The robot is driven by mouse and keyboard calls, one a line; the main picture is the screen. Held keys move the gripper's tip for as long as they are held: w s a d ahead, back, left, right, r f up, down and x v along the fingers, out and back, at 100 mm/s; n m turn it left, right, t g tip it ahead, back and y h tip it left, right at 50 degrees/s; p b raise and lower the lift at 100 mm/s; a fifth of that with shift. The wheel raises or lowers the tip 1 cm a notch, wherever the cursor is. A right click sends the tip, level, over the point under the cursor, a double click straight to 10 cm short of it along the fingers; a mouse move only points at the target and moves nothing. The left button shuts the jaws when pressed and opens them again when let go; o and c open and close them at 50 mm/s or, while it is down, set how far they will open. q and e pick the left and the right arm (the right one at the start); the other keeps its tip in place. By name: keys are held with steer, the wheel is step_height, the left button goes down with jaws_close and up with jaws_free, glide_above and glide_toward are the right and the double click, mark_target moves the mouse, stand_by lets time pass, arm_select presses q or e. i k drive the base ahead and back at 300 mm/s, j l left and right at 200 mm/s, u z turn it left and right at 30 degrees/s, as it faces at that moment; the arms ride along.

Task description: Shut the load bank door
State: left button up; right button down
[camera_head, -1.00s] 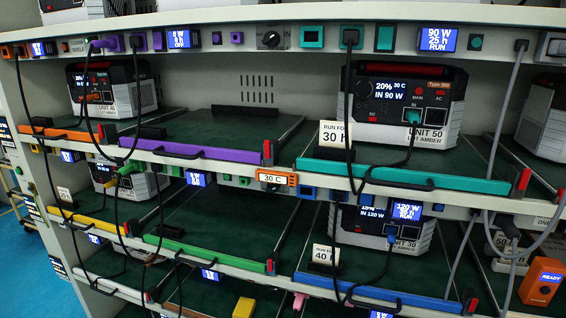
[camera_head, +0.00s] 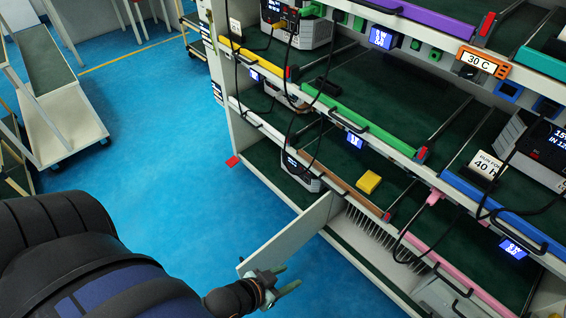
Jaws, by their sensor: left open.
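The load bank door (camera_head: 292,236) is a pale flat panel low on the rack. It stands open, swung out from the rack front over the blue floor. Behind its hinge side the load bank's grey fins (camera_head: 375,238) show in the opening. My left gripper (camera_head: 284,280) is open, at the door's free outer end near its lower edge. The fingers look very close to the panel; I cannot tell whether they touch it. My right gripper is not in view.
Rack shelves with units, cables and colored front strips rise above the door. A yellow block (camera_head: 369,182) lies on a lower shelf, and a red piece (camera_head: 232,160) juts from the rack's left corner. A white cart (camera_head: 62,125) stands far left. Blue floor between is clear.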

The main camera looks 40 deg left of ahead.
mark_target(276, 252)
steer(key=j+z, duration=0.2)
steer(key=j, duration=0.25)
steer(key=k+j+z, duration=0.15)
steer(key=j, duration=0.3)
steer(key=k+j+z, duration=0.2)
steer(key=j, duration=0.25)
steer(key=j+z, duration=0.2)
steer(key=j, duration=0.25)
steer(key=k+j+z, duration=0.15)
steer(key=j, duration=0.15)
steer(key=j+z, duration=0.1)
steer(key=j, duration=0.15)
steer(key=k+j+z, duration=0.15)
steer(key=j, duration=0.15)
steer(key=j+z, duration=0.1)
steer(key=j, duration=0.35)
steer(key=k+j+z, duration=0.15)
steer(key=j, duration=0.25)
